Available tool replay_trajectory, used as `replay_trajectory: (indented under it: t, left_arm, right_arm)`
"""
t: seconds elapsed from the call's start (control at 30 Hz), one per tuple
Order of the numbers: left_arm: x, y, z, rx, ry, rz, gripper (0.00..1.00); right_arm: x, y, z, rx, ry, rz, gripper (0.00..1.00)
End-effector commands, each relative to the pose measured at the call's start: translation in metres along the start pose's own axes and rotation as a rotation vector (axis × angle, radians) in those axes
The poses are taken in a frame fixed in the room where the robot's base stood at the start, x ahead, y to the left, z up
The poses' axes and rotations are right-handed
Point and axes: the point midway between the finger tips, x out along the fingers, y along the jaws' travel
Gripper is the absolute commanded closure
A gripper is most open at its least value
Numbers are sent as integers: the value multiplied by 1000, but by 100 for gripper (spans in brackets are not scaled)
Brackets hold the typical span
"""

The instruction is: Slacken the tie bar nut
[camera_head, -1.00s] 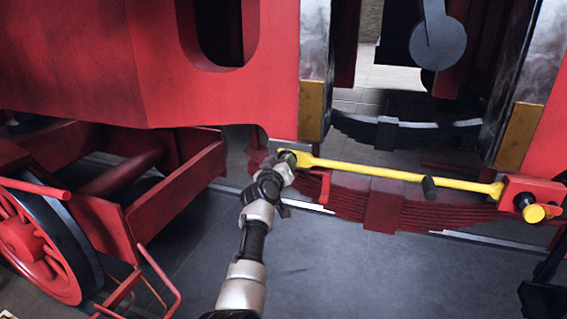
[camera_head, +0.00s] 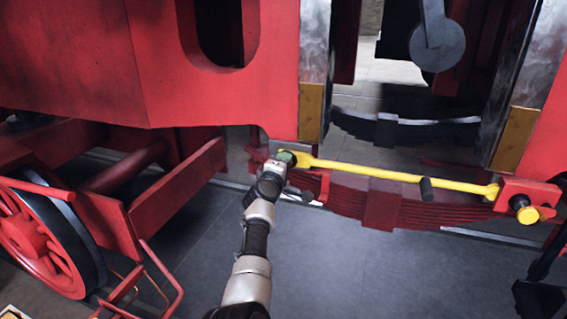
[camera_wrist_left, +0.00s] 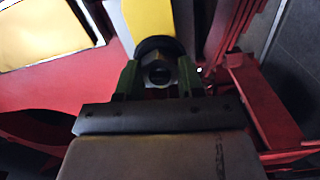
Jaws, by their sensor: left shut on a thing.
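The yellow tie bar (camera_head: 370,173) runs across in front of a red leaf spring, and its yellow end also shows in the left wrist view (camera_wrist_left: 148,18). At its left end, the tie bar nut (camera_wrist_left: 158,72) is a dark metal hex with a round hole and a dark ring behind it. My left gripper (camera_wrist_left: 159,74) has its green fingers on both sides of the nut and is shut on it. In the head view the left gripper (camera_head: 288,158) hides the nut.
A red block with a yellow round end (camera_head: 528,212) is at the bar's right end. A dark peg (camera_head: 426,189) sticks out from the bar. The red leaf spring (camera_head: 382,205) is behind it. A red wheel (camera_head: 38,240) stands at lower left.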

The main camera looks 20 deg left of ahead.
Motion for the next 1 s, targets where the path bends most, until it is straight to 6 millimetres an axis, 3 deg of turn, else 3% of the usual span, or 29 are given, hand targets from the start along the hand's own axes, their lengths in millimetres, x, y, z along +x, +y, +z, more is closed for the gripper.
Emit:
replay_trajectory:
  t: [0.5,1.0]
  left_arm:
    - [0,1,0,-380,1,1,86]
    - [0,0,0,-477,1,1,86]
  right_arm:
    - [-14,0,-1,0,0,0,57]
    - [-16,2,-1,-1,0,2,57]
